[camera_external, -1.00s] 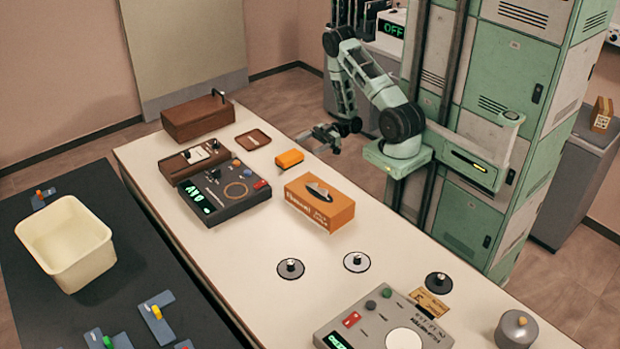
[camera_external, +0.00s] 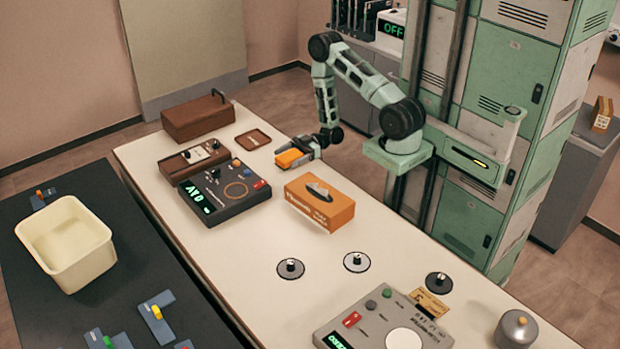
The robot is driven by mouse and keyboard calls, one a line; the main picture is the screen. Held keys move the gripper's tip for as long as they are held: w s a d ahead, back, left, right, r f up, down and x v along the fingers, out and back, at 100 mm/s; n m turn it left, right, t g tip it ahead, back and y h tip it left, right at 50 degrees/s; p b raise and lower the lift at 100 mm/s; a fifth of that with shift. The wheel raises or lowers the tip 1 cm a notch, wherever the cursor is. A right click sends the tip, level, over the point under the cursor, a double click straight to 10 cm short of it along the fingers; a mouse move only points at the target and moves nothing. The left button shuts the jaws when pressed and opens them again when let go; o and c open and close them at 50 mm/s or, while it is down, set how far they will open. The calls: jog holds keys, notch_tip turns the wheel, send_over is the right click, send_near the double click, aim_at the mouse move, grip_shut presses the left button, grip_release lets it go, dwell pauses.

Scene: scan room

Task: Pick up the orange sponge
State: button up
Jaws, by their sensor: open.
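The orange sponge (camera_external: 288,158) is a small orange block on the white table, between the brown tray and the orange tissue box. My gripper (camera_external: 297,150) is at the sponge, with its fingers on either side of it or just above it. The jaws are open. Part of the sponge is hidden by the fingers, and I cannot tell whether they touch it.
The orange tissue box (camera_external: 320,203) stands close in front of the sponge. A brown tray (camera_external: 253,139) lies behind left. A dark device with a green display (camera_external: 225,195) stands to the left. The white table (camera_external: 225,265) has free room at the front left.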

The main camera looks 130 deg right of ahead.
jog(key=c, duration=1.1)
